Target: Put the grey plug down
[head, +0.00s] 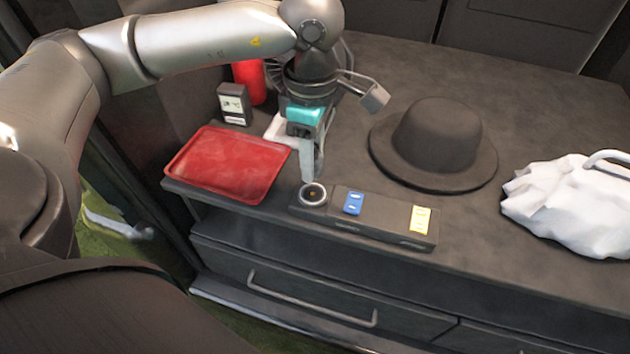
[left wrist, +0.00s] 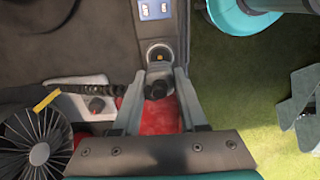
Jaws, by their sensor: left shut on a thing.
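My left gripper (head: 314,170) points down over the left end of a long dark block (head: 376,217) with a round socket (head: 312,194). The left wrist view shows my left gripper (left wrist: 161,77) with a dark grey plug (left wrist: 156,91) between its fingers, shut on it. In that view the plug appears just below the round socket (left wrist: 158,52) in the picture; I cannot tell whether they touch. The fingers hide the plug in the head view. My right gripper is not in view.
A red tray (head: 225,165) lies left of the block. A dark hat (head: 433,140) stands behind it, and a white bag (head: 570,205) lies to the right. A small dark device (head: 233,103) and a red cylinder (head: 250,82) stand behind the tray. The counter between hat and bag is clear.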

